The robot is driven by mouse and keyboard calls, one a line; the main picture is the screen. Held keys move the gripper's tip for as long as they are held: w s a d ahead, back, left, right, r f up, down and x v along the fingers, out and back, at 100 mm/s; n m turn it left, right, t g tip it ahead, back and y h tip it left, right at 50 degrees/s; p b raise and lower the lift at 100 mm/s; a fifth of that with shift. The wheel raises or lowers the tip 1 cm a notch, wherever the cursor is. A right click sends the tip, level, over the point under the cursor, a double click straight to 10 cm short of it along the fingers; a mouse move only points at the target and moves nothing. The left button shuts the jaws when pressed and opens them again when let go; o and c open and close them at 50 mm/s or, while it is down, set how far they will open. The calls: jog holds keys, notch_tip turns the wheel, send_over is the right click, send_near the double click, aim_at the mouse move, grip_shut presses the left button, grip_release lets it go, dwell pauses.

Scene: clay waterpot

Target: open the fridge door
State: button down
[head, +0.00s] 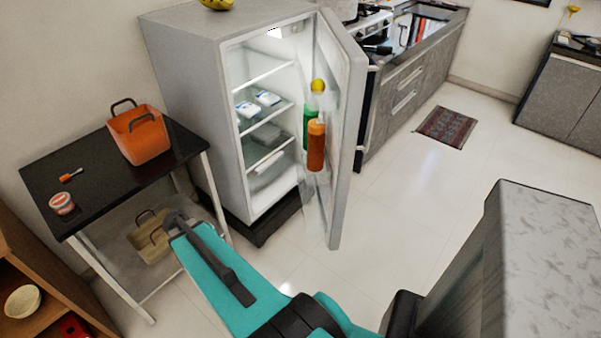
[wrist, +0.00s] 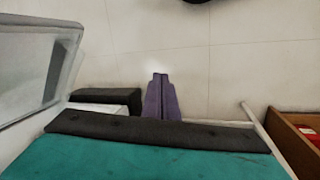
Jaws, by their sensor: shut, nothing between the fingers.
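The grey fridge (head: 187,85) stands against the wall, and its door (head: 347,130) is swung wide open to the right. The lit shelves inside show. A green bottle (head: 309,128), an orange bottle (head: 316,147) and a yellow round item (head: 318,86) sit on the door's inner side. In the wrist view the door (wrist: 28,65) is at the left. My gripper (wrist: 158,76) is shut and empty, its purple fingers pointing over bare floor, apart from the door. In the head view my arm's end is left of the door, in front of the fridge; the fingers are hidden there.
A black-topped table (head: 95,168) with an orange basket (head: 139,137) stands left of the fridge. A wooden shelf (head: 40,290) is at the lower left. A grey counter (head: 540,260) is at the lower right. Floor beyond the door is clear up to a rug (head: 446,127).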

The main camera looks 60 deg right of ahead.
jog(key=s+d+r+m+h+b, duration=0.1)
jog(key=s+d+r+m, duration=0.1)
jog(key=d+r, duration=0.4)
jog(key=s+d+r+m+h+b, duration=0.1)
jog(key=d+r, duration=0.6)
jog(key=d, duration=0.8)
jog(key=s+d+r+m+h+b, duration=0.2)
jog(key=s+d+r+m, duration=0.2)
jog(key=d+r, duration=0.3)
jog(key=s+d, duration=0.1)
jog(key=d, duration=0.2)
jog(key=shift+d+r, duration=0.2)
jog(key=shift+d, duration=0.2)
jog(key=shift+s+f, duration=0.1)
jog(key=s+d+f+p, duration=0.2)
jog(key=s+d+f, duration=0.3)
jog(key=d+f, duration=0.2)
jog(key=shift+s+d+f+p, duration=0.25)
jog(key=shift+d+f+p, duration=0.05)
jog(key=shift+f, duration=0.15)
